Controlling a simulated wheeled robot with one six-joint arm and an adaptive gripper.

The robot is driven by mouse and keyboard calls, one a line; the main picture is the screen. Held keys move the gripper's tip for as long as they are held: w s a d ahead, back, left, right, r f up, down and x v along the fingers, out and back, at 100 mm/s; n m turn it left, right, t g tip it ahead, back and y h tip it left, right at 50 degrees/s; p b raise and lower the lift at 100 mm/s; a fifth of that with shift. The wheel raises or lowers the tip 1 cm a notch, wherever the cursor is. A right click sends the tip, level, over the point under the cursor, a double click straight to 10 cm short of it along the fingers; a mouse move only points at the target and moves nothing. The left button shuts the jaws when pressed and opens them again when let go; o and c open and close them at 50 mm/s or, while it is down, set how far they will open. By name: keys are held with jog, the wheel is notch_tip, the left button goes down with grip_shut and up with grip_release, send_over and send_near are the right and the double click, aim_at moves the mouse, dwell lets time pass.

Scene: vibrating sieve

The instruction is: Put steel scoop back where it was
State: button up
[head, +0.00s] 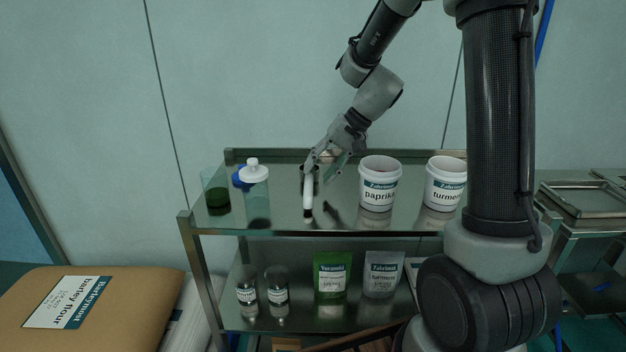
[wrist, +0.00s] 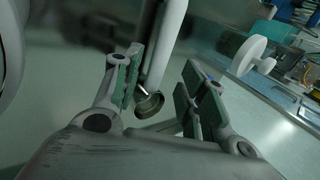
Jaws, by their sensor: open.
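My gripper (head: 321,168) is open above the top shelf of the steel rack. In the wrist view my gripper (wrist: 163,62) has its two padded fingers apart. A small round steel cup on a short thin stem, which looks like the steel scoop (wrist: 150,104), shows between the fingers, with a gap to the right finger. I cannot tell whether it touches the left one. A white rod (wrist: 165,38) runs beyond it. In the head view a white rod with a dark lower end (head: 308,198) appears below the fingers. The scoop is not clearly visible there.
On the top shelf (head: 285,222), a paprika tub (head: 379,185) and a turmeric tub (head: 445,184) stand right of my gripper. A white-capped bottle (head: 256,195) and a green-filled beaker (head: 217,198) stand left. Pouches and jars occupy the lower shelf. The shelf front is partly clear.

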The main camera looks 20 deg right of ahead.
jog(key=v, duration=0.7)
jog(key=s+d+r+n+h, duration=0.1)
jog(key=s+d+h, duration=0.1)
jog(key=s, duration=0.6)
jog(key=s+d+r+n+t+h, duration=0.1)
jog(key=s+d, duration=0.3)
jog(key=s, duration=0.4)
jog(key=s+d+r+n+t+h, duration=0.1)
jog(key=s+d+r+h, duration=0.1)
jog(key=s, duration=0.6)
jog(key=shift+s+d+r+n+h, duration=0.3)
jog(key=shift+d+h, duration=0.15)
jog(key=shift+h, duration=0.25)
